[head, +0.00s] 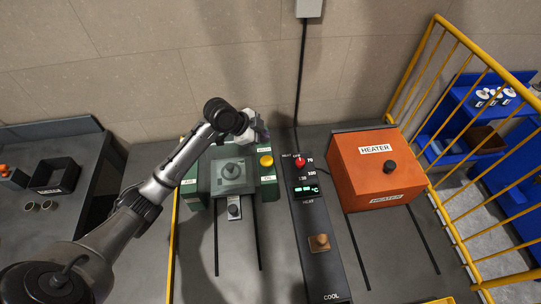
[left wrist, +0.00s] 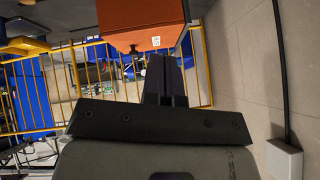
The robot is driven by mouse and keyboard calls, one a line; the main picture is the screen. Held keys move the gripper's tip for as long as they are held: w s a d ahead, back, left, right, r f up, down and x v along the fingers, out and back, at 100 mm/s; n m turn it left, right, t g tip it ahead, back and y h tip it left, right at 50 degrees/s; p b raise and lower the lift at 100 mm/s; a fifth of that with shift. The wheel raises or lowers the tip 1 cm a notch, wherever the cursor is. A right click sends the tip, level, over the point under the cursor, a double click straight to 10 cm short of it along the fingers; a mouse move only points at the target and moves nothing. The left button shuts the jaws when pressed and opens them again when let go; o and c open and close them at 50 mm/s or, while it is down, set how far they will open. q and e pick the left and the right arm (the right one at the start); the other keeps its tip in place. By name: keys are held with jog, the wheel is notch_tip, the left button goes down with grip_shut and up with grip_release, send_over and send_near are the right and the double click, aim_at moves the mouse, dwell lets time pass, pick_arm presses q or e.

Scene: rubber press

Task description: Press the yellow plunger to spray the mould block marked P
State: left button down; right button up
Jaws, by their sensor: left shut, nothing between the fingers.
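The yellow plunger (head: 266,161) is a round knob on the right part of the green press unit (head: 192,184). A grey-green mould block (head: 231,175) with a round knob sits in the middle of that unit; I cannot read a P on it. My left gripper (head: 264,132) is shut and empty, just above and behind the plunger in the head view, apart from it as far as I can tell. In the left wrist view its closed fingers (left wrist: 166,82) point towards the orange heater (left wrist: 140,22); the plunger is not in that view. My right gripper is not in view.
A dark control panel (head: 318,250) with a red knob (head: 299,162) and a brown knob (head: 319,242) stands right of the press. Beyond it is the orange heater box (head: 375,168), then a yellow railing (head: 455,215). A dark tray (head: 56,176) is on the left bench. The wall is close behind.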

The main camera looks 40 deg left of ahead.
pick_arm(q)
jog(key=shift+d+r+m+t+h, duration=0.1)
jog(key=shift+d+m+h, duration=0.15)
jog(key=shift+m, duration=0.6)
jog(key=shift+d+r+m+t+h, duration=0.1)
jog(key=shift+d+r+m+h, duration=0.1)
jog(key=shift+m, duration=0.6)
jog(key=shift+d+r+m+t+h, duration=0.15)
jog(key=shift+d+m, duration=0.1)
jog(key=shift+m, duration=0.6)
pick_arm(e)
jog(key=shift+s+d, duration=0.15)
pick_arm(q)
jog(key=shift+f, duration=0.15)
jog(key=shift+f, duration=0.1)
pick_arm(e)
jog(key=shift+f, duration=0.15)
pick_arm(q)
jog(key=b, duration=0.7)
send_over(266, 161)
notch_tip(266, 161, down, 6)
jog(key=shift+d+f, duration=0.1)
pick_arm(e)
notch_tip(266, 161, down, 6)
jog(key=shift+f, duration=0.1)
pick_arm(q)
jog(key=shift+f, duration=1.2)
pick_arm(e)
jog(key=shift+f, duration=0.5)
